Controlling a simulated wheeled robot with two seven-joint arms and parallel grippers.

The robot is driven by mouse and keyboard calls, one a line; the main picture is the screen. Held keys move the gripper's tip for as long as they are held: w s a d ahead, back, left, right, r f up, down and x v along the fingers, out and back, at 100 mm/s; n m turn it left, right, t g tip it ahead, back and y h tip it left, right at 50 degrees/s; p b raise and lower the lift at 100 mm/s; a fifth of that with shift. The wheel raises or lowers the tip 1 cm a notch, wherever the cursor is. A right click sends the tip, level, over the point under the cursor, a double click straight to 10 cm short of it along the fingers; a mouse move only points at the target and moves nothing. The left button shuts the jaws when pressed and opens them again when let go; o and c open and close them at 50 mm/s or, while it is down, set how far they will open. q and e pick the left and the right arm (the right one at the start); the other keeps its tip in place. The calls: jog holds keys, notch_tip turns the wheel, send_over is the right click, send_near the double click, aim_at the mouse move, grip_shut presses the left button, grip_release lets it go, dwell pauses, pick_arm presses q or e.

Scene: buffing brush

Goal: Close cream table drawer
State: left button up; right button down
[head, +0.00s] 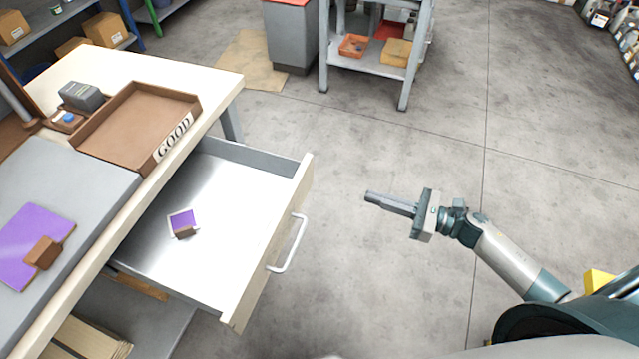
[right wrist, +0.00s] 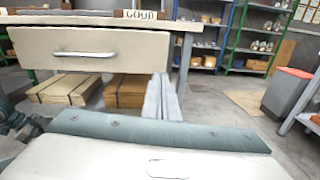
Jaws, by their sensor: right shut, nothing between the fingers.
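The cream table drawer (head: 268,240) is pulled well out from the cream table (head: 225,88) in the head view. Its front has a metal bar handle (head: 290,245). A small purple-and-white item (head: 183,223) with a brown block lies inside it. In the right wrist view the drawer front (right wrist: 130,48) faces me at the upper left, with its handle (right wrist: 84,54). My right gripper (head: 368,196) is shut and empty, to the right of the drawer front and apart from it. Its closed fingers (right wrist: 162,98) also show in the right wrist view. My left gripper is not in view.
A brown tray marked GOOD (head: 135,125) and a purple sheet (head: 35,240) with a brown block rest on the tabletop. A grey bin (head: 290,35) and a grey shelf cart (head: 365,65) stand behind. The floor around my right gripper is clear.

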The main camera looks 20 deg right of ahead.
aim_at(309, 179)
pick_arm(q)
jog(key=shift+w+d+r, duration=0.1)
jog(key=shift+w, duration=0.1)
pick_arm(e)
jog(key=shift+s+a+r+n, duration=0.15)
jog(key=shift+a+r+n, duration=0.3)
jog(key=shift+n, duration=0.35)
jog(key=shift+d, duration=0.1)
